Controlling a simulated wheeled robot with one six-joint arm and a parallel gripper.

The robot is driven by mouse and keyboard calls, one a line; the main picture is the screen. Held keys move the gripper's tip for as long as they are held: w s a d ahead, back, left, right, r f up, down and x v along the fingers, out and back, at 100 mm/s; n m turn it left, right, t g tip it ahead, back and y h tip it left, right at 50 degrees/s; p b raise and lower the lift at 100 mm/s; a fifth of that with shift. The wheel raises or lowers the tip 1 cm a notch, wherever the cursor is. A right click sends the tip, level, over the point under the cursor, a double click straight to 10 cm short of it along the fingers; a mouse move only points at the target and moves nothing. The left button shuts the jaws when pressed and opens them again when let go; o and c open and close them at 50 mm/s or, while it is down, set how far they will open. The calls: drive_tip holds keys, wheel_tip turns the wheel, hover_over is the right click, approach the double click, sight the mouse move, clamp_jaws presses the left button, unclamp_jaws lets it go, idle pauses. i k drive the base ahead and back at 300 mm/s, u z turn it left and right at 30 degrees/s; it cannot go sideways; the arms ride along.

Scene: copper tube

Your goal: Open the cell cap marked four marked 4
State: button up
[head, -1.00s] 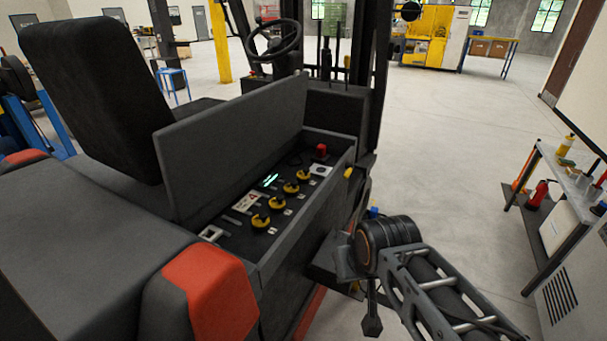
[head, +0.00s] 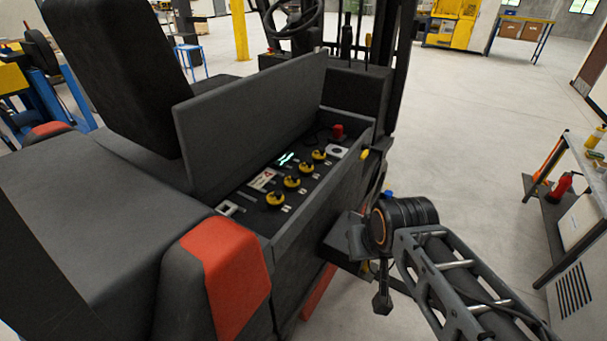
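Several yellow-and-black cell caps stand in a row in the open battery compartment of a forklift (head: 310,222) in the head view. The nearest cap (head: 275,200) is at the lower left, and the farthest cap (head: 319,155) is at the upper right. All look seated. Small white labels lie beside them, but their numbers are too small to read, so I cannot tell which is marked 4. My arm's dark wrist (head: 402,222) is right of the compartment, outside its side wall and apart from the caps. My gripper's fingers cannot be made out clearly.
The raised grey lid (head: 250,130) stands along the compartment's left side. A red connector (head: 338,131) is at its far end. An orange-red corner panel (head: 225,275) is in front. A workbench with a red extinguisher (head: 561,187) stands at right. Open floor lies between.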

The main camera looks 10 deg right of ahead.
sight(320, 154)
drive_tip(key=z, duration=1.15)
drive_tip(key=i, duration=2.1)
drive_tip(key=u, duration=2.9)
